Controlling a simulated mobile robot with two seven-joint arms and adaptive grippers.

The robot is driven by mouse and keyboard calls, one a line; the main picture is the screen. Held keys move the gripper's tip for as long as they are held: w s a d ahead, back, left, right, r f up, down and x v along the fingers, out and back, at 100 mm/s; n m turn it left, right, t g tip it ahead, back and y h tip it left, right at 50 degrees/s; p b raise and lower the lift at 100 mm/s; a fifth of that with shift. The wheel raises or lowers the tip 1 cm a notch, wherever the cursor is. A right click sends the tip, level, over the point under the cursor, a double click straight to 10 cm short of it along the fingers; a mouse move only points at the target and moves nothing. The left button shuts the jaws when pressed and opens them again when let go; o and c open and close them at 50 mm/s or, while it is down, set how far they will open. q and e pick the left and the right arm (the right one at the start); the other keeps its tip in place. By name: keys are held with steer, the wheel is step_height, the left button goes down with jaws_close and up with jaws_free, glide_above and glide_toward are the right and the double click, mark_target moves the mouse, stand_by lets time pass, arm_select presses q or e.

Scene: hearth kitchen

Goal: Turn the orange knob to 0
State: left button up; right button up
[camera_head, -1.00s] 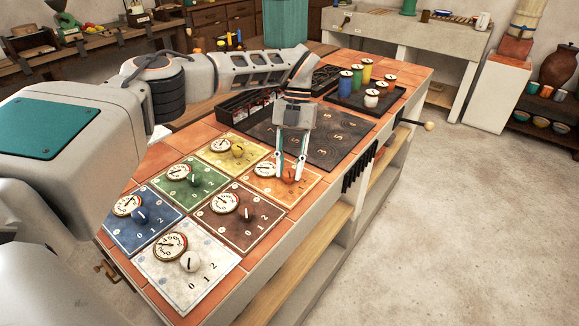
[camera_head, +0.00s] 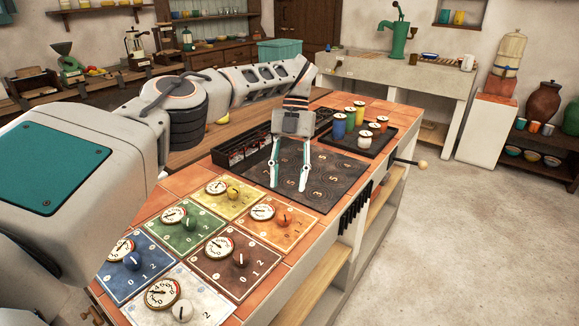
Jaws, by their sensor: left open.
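The orange panel (camera_head: 277,238) lies on the tiled counter, at the back right of the group of coloured panels. The orange knob (camera_head: 284,220) stands on it, with a round white dial (camera_head: 262,212) to its left. The knob's pointer is too small to read. My left gripper (camera_head: 288,187) is open and empty. In the picture its fingertips are just above and behind the orange knob, over the near part of the dark board, apart from the knob. My right gripper is not in view.
Other panels with knobs and dials lie close by: yellow (camera_head: 228,203), green (camera_head: 188,241), brown (camera_head: 227,276), blue (camera_head: 122,285) and white (camera_head: 200,306). A dark board (camera_head: 335,180) and a tray (camera_head: 372,143) with coloured spools lie behind. Open floor is at right.

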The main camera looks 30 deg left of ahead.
arm_select(q)
steer(key=shift+v, duration=1.65)
